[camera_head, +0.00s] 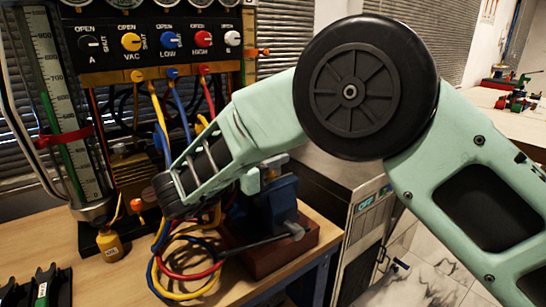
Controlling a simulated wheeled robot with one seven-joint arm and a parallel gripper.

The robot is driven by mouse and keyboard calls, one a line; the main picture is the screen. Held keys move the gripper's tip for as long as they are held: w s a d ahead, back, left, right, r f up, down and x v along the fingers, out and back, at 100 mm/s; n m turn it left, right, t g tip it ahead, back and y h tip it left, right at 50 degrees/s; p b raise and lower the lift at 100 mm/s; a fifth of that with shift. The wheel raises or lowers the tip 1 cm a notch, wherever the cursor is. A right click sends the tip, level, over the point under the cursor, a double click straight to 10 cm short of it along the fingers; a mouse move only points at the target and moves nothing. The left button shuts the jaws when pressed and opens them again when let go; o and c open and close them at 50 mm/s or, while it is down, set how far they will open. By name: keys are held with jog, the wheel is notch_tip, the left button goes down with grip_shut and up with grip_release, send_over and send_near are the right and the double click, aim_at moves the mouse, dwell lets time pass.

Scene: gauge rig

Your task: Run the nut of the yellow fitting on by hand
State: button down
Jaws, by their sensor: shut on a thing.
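The yellow fitting (137,76) sits under the yellow VAC knob at the manifold's lower edge. A yellow hose (158,112) hangs below the manifold beside it. I cannot make out the nut as a separate part. My pale green forearm crosses in front of the rig. What looks like my gripper (265,173) shows partly beyond it, just above a blue vise (275,205). Its fingertips are mostly hidden. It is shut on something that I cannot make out. I cannot tell whether it touches the vise.
The manifold panel (160,38) carries several coloured knobs. A tall glass gauge tube (52,95) stands at left. A brass padlock-like tag (110,246) stands on the bench. Looped hoses (185,285) lie before the vise. Black-and-green items (42,285) sit front left.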

dwell(0.4)
jog(key=c, duration=1.4)
grip_release()
jog(key=shift+a, duration=0.1)
jog(key=v, duration=1.7)
jog(key=shift+s+a+b, duration=0.1)
jog(key=shift+b, duration=0.2)
jog(key=shift+a, duration=0.1)
